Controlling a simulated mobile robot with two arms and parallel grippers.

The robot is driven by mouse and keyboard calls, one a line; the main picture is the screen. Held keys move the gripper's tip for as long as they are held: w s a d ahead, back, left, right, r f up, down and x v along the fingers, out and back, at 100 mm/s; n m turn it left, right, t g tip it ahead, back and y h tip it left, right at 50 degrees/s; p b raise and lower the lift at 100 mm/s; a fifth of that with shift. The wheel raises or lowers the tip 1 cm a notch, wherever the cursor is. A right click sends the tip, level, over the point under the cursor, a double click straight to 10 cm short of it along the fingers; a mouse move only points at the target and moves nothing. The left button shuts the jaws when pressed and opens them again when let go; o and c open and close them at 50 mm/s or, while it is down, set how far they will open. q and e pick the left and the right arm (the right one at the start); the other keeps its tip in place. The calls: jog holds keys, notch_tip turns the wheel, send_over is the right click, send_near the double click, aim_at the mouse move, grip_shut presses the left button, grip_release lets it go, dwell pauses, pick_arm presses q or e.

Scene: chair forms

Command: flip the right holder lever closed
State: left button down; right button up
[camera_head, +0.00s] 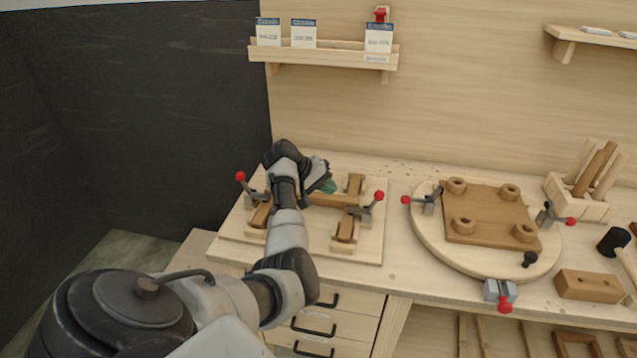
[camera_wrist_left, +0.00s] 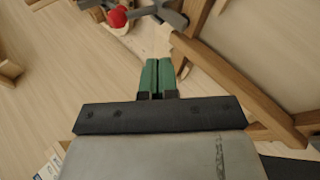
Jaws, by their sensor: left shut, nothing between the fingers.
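The holder board (camera_head: 372,247) carries a wooden chair frame (camera_head: 330,200) held between toggle clamps. The right holder lever (camera_head: 366,209) has a red knob (camera_head: 379,195) and slants up to the right. A left holder lever (camera_head: 248,190) with a red knob stands at the board's left. My left gripper (camera_head: 328,186) is over the board, left of the right lever and apart from it. In the left wrist view its green fingers (camera_wrist_left: 157,76) are shut and empty. A clamp with a red knob (camera_wrist_left: 117,16) shows ahead of them. My right gripper is out of view.
A round turntable (camera_head: 430,242) with a wooden seat panel (camera_head: 488,212) and several red-knobbed clamps stands to the right. A wooden block (camera_head: 590,286) and a rack of pegs (camera_head: 575,206) lie further right. A shelf (camera_head: 320,54) with cards hangs behind.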

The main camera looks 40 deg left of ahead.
pick_arm(q)
jog(key=v, duration=0.3)
jog(key=shift+s+a, duration=0.1)
jog(key=shift+a, duration=0.05)
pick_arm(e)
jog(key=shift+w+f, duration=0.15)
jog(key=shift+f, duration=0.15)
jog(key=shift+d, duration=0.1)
pick_arm(q)
jog(key=shift+s+f, duration=0.1)
